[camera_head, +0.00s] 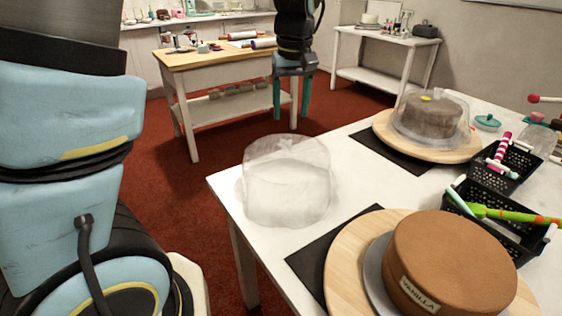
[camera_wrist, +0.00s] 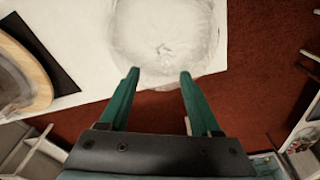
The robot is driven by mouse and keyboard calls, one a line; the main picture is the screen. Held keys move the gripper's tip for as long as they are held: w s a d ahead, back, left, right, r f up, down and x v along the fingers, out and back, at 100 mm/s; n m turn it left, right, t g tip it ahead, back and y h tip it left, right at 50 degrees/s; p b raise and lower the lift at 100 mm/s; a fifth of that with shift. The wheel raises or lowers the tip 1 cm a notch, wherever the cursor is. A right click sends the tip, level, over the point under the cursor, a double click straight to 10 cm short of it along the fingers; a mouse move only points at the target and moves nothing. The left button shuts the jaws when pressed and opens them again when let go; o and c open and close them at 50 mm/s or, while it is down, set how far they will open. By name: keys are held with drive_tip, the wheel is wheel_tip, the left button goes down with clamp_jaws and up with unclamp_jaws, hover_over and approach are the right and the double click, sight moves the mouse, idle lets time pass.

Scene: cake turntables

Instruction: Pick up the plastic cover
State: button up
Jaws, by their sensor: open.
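A clear, cloudy plastic cover (camera_head: 288,182) stands by itself on the near left corner area of the white table. It also fills the top middle of the wrist view (camera_wrist: 165,30). My gripper (camera_head: 291,116) points down with its teal fingers apart, beyond the cover in the head view. In the wrist view my open gripper (camera_wrist: 159,74) has its fingertips at the cover's near edge, with nothing held between them. I cannot tell whether they touch it. A second clear cover (camera_head: 455,112) sits over a chocolate cake (camera_head: 430,121) on the far turntable.
A vanilla cake (camera_head: 455,255) stands uncovered on the near wooden turntable (camera_head: 345,262), right of the loose cover. Black baskets (camera_head: 505,222) with utensils line the table's right side. The table edge (camera_head: 222,205) is close to the cover. A wooden-topped table (camera_head: 215,62) stands behind.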

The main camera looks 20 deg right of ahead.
sight(287, 143)
drive_tip(key=f, duration=0.3)
drive_tip(key=w+f+p, duration=0.1)
drive_tip(key=f, duration=0.5)
drive_tip(key=shift+w+a+f, duration=0.15)
clamp_jaws()
idle(1.2)
